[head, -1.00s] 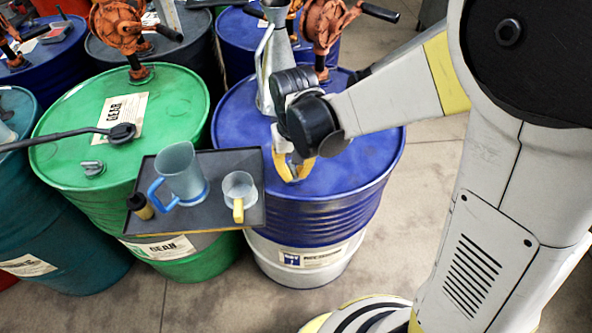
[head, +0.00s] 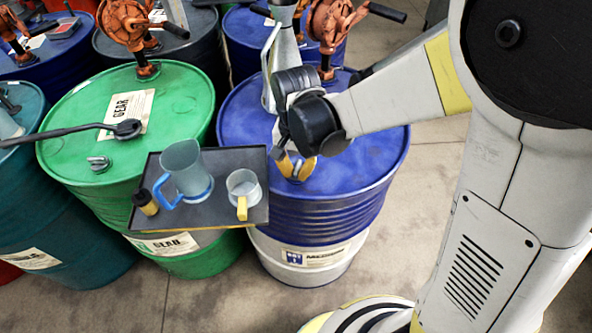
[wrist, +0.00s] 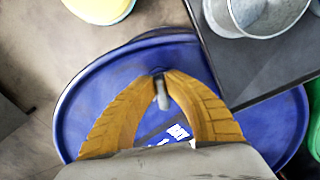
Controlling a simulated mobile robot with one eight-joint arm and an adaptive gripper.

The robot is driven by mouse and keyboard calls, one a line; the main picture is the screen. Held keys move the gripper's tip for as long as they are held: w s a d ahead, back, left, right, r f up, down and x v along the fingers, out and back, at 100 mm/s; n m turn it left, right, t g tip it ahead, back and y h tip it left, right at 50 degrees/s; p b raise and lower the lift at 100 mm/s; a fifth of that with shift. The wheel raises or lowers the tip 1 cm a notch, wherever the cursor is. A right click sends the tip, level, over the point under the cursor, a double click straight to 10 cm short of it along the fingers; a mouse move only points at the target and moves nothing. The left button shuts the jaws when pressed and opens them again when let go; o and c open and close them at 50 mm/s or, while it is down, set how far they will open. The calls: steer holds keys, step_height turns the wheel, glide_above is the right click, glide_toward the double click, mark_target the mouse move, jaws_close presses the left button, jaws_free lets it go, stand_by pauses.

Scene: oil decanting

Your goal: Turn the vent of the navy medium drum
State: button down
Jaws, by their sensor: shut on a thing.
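The navy drum (head: 370,165) has a blue top and upper side with a white lower band, and stands upright in the middle of the head view. Its blue lid also fills much of the wrist view (wrist: 90,105). My gripper (head: 297,174) points down at the near part of the lid. In the wrist view, the yellow fingertips (wrist: 160,80) close on the small grey vent (wrist: 162,95). Much of the vent is hidden by the fingers, so I cannot tell how far it is turned.
A dark tray (head: 225,210) beside the gripper overlaps the lid's left edge. It holds a blue-handled jug (head: 184,170), a yellow-handled cup (head: 243,185) and a small dark bottle (head: 146,203). A metal can (head: 284,60) and orange pump (head: 328,25) stand behind my wrist. A green drum (head: 75,120) is left.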

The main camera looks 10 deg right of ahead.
mark_target(296, 171)
steer(key=c, duration=1.4)
jaws_free()
step_height(296, 171, up, 12)
steer(key=s+d+r+n+t, duration=0.1)
steer(key=s+d+t, duration=0.1)
steer(key=s+d, duration=0.1)
steer(key=s+d+r+n+t, duration=0.1)
steer(key=s+d+t, duration=0.1)
steer(key=d, duration=0.4)
steer(key=s+d+n+t, duration=0.2)
steer(key=s+d+t, duration=0.1)
steer(key=s+d, duration=0.1)
steer(key=shift+s+d+r, duration=0.1)
steer(key=shift+d+r, duration=0.25)
steer(key=shift+r, duration=0.05)
